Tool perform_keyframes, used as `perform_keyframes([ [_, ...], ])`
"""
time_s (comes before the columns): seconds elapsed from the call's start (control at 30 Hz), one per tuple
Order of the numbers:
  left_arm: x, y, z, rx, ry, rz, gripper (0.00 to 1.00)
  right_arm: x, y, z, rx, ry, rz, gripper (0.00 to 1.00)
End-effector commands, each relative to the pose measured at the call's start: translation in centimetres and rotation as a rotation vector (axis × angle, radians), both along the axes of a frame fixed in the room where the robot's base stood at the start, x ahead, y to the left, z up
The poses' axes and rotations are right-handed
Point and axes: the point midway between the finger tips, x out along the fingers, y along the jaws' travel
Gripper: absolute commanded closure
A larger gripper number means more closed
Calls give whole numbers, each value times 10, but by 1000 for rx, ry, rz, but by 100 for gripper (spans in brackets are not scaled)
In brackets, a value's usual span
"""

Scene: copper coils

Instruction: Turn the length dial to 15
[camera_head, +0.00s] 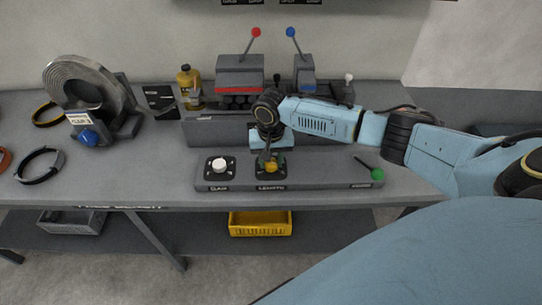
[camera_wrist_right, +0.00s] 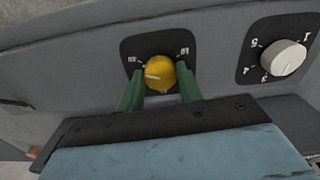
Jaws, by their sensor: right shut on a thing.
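The length dial (camera_head: 271,167) is a yellow knob on a dark square plate, in the middle of the sloped control panel (camera_head: 325,176). In the right wrist view the yellow dial (camera_wrist_right: 159,74) has a pale pointer mark aimed to the left, and the figure 10 shows at the plate's upper right; the other figures are hard to read. My right gripper (camera_head: 265,158) reaches down to the dial. In the wrist view its two green fingers (camera_wrist_right: 160,92) are closed around the knob's sides. My left gripper is not in view.
A green-knobbed lever (camera_head: 376,174) is at the panel's right end. A machine with a red-knobbed lever (camera_head: 240,75) stands behind. A coil stand (camera_head: 89,98) is at left. A yellow crate (camera_head: 260,224) is below.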

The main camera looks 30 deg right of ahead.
Motion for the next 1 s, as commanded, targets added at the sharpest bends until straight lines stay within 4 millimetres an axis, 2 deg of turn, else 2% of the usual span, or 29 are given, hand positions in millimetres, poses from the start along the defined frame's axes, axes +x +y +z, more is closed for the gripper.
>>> perform_keyframes([
  [0.1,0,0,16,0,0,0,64,-1,0,4,1,3,92,87],
  [0.4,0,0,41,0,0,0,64,-1,-1,3,2,3,373,87],
  [1.0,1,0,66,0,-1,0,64,0,-1,2,1,0,944,87],
])
